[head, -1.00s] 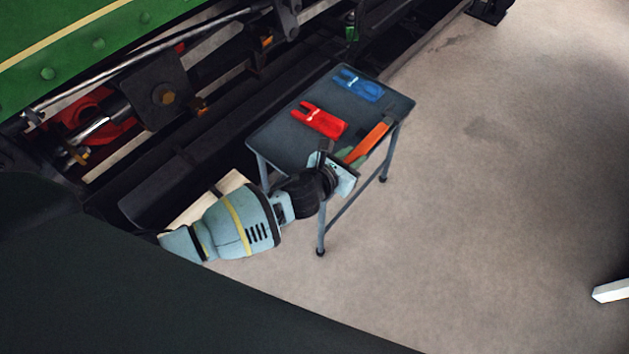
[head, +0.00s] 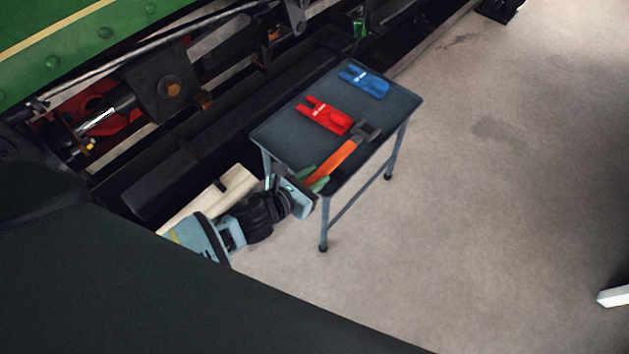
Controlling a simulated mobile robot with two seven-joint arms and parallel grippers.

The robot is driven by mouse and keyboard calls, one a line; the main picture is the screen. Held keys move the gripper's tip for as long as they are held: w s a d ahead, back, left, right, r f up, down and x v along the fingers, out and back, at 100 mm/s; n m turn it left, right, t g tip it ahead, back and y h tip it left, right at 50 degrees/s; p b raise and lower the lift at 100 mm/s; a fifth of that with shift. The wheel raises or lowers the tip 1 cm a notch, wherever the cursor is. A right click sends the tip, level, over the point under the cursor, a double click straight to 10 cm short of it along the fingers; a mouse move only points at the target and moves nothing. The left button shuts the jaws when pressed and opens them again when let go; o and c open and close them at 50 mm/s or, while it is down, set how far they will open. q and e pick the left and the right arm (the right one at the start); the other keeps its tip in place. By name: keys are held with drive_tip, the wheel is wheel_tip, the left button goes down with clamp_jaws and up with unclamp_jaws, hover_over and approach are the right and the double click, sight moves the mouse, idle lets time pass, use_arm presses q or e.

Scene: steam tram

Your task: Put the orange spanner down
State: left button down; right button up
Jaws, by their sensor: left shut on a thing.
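The orange spanner (head: 335,163) has an orange handle and a dark grey head (head: 368,132). It lies along the near right part of the small grey table (head: 300,135), with its head towards the right edge. My left gripper (head: 311,180) is at the table's near edge, its green fingertips shut on the near end of the handle. I cannot tell whether the spanner rests on the table top or is just above it.
A pale board (head: 235,185) lies beside the table.

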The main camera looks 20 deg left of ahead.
use_arm(q)
wheel_tip(320, 180, down, 2)
drive_tip(key=shift+f+b, duration=0.1)
drive_tip(key=shift+b, duration=0.3)
drive_tip(key=shift+f, duration=0.25)
drive_tip(key=shift+f, duration=0.1)
drive_tip(key=c, duration=1.1)
unclamp_jaws()
drive_tip(key=shift+c, duration=0.2)
